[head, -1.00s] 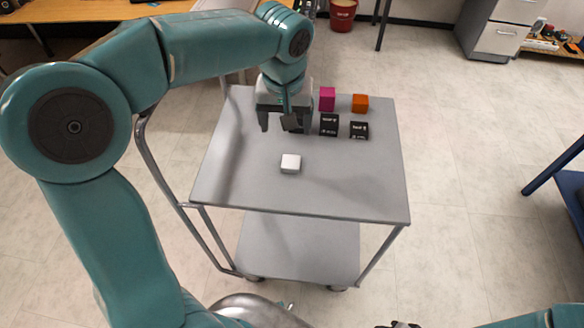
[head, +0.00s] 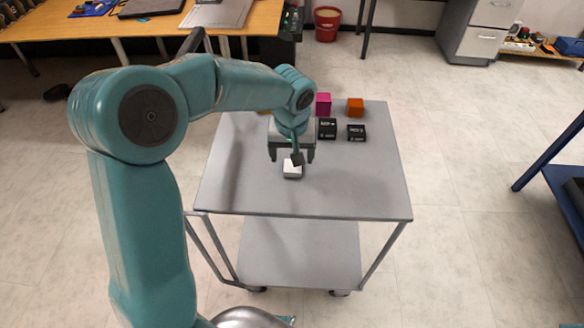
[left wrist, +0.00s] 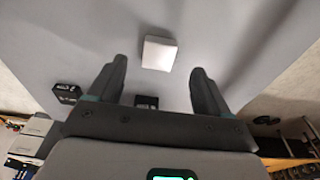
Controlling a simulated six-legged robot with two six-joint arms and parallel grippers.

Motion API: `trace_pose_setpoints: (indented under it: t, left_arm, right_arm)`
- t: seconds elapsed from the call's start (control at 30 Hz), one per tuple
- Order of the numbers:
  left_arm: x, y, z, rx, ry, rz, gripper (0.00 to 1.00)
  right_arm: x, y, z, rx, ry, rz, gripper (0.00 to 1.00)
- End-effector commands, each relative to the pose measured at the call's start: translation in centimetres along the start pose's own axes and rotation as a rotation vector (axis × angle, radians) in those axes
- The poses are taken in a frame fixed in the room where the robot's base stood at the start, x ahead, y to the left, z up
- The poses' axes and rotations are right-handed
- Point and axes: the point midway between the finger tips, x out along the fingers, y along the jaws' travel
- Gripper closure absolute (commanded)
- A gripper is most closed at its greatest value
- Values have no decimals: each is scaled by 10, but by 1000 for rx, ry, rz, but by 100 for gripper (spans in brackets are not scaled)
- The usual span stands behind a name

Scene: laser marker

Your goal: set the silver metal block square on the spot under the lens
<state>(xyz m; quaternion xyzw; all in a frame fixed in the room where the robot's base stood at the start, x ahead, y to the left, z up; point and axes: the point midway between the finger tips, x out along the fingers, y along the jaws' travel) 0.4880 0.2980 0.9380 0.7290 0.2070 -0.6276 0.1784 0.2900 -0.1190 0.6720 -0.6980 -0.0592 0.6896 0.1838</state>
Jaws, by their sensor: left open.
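The silver metal block (head: 292,172) lies on the grey top of a cart (head: 350,185), near the middle. My left gripper (head: 291,157) points down right at the block in the head view, with its fingers open. In the left wrist view the block (left wrist: 159,53) shows just beyond the gap between the open fingertips (left wrist: 159,70), with nothing held. Part of the block is hidden behind the gripper in the head view. I see no lens or marked spot. My right gripper is not in view.
A magenta cube (head: 323,104) and an orange cube (head: 355,107) stand at the cart's back, behind two black labelled items (head: 327,129) (head: 356,133). The cart top's front and right are clear. A wooden desk (head: 130,25) is at the back left, a blue-framed table at the right edge.

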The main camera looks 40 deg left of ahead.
Motion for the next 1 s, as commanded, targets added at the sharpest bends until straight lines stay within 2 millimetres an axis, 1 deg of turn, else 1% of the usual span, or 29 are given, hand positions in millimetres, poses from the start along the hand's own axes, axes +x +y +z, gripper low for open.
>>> trace_pose_setpoints:
  t: [0.13,0.3,0.4,0.5,0.67,0.7,0.77,0.8,0.87,0.9,0.93,0.97,1.0]
  left_arm:
    - [11,0,-1,1,-3,-1,21]
    - [39,-1,-6,3,-4,-1,21]
    - [50,-1,-5,4,-3,1,21]
    - [55,-1,-5,4,-1,1,21]
    - [55,-1,-5,4,0,2,21]
    - [55,-1,-5,4,-1,2,28]
    - [55,-1,-5,4,0,2,47]
    - [55,-1,-5,4,0,2,60]
    - [55,-1,-5,4,-1,2,80]
    - [55,-1,-5,4,0,2,85]
    - [54,-1,-6,4,0,2,85]
    - [54,-1,-6,4,0,2,90]
    - [54,-1,-6,4,0,2,90]
  right_arm:
    - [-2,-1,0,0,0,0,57]
    - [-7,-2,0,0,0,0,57]
    - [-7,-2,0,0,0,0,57]
    - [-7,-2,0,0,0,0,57]
    - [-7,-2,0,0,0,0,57]
    - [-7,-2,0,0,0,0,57]
    - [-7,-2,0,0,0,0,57]
    - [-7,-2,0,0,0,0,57]
    - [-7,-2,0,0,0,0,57]
    - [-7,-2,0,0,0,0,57]
    - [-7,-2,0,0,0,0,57]
    - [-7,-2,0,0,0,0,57]
    - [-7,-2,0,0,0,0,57]
